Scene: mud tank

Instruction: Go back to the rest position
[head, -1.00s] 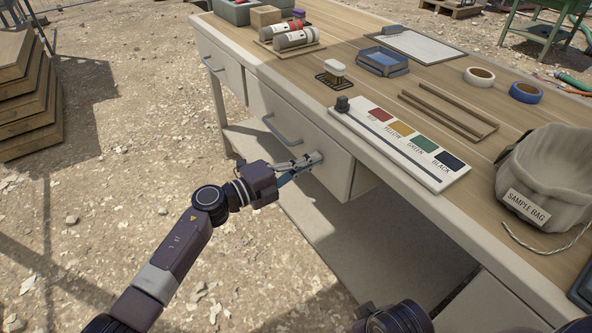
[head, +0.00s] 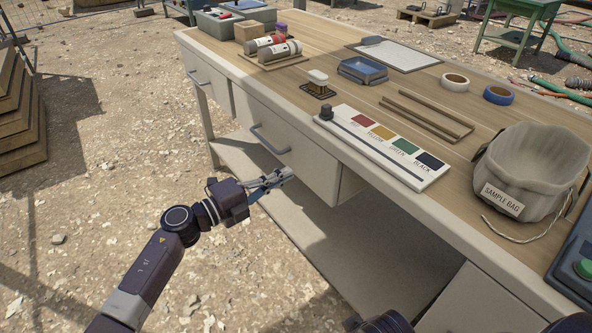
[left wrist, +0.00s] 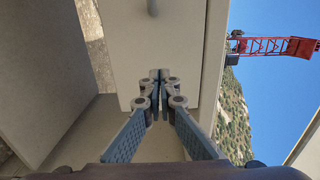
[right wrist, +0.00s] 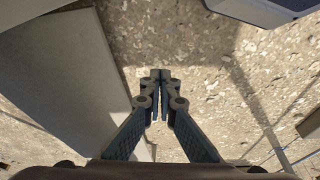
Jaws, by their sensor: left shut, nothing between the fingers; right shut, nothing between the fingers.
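My left gripper (head: 284,176) is shut and empty, in front of the desk's drawer front in the head view, below and to the right of the drawer handle. Its closed fingers also show in the left wrist view (left wrist: 159,76), with the pale drawer front beyond them. I cannot tell whether the fingertips touch the desk. My right gripper shows in the right wrist view (right wrist: 160,76), shut and empty, over gravel ground beside a pale panel. In the head view only a dark part of my right arm shows at the bottom edge, and its fingers are out of sight.
The desk (head: 330,235) runs diagonally across the view. Stacked wooden boards (head: 20,110) stand at the left. Open gravel lies left of the desk.

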